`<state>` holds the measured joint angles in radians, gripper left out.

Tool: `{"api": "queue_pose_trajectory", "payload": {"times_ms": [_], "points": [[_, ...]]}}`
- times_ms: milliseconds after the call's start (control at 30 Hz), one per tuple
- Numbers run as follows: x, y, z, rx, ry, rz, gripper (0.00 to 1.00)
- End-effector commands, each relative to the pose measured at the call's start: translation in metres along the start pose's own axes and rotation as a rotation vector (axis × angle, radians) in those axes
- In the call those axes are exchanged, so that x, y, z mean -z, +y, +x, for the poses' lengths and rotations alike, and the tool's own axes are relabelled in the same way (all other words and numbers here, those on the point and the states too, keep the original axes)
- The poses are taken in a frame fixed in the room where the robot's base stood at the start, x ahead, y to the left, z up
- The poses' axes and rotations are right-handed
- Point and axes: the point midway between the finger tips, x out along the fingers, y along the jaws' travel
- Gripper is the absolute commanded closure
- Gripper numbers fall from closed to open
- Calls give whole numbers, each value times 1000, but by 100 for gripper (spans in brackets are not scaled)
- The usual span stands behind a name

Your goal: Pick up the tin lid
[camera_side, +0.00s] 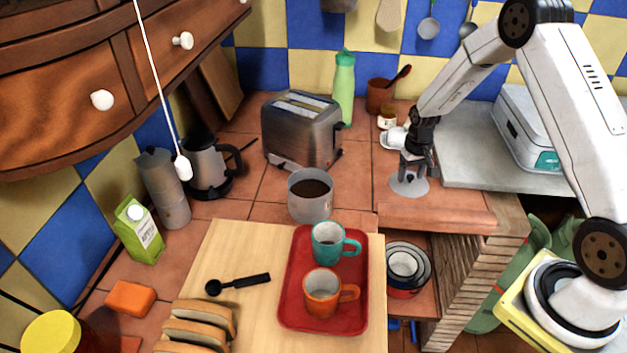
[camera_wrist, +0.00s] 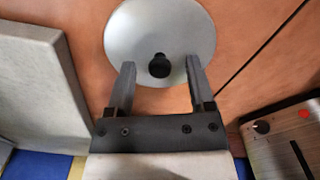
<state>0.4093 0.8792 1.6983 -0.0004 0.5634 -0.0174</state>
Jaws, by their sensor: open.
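The tin lid (camera_wrist: 185,30) is a round grey metal disc with a small black knob (camera_wrist: 159,66) in its middle. It lies flat on the terracotta counter, and in the side view the lid (camera_side: 396,187) is near the counter's right end. My gripper (camera_wrist: 158,70) is open, with its fingers on either side of the knob in the wrist view. In the side view my gripper (camera_side: 411,178) points down just above the lid and hides part of it, including the knob. I cannot tell whether the fingertips touch the lid.
A silver toaster (camera_side: 300,133) stands to the left. A raised grey slab (camera_side: 465,150) bearing a white appliance (camera_side: 520,125) is close on the right. A small jar (camera_side: 387,120) and a brown pot (camera_side: 379,97) stand behind. The counter's front edge is near the lid.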

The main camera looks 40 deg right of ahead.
Motion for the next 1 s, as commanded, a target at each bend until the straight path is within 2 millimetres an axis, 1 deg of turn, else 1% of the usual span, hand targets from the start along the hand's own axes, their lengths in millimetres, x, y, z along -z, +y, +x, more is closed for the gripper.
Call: {"api": "queue_pose_trajectory", "payload": {"times_ms": [367,467,500,600,1000], "points": [[0,0,0,0,0,0,31],[0,0,0,0,0,0,60],[0,0,0,0,0,0,72],[0,0,0,0,0,0,100],[0,0,-2,0,0,0,100]]}}
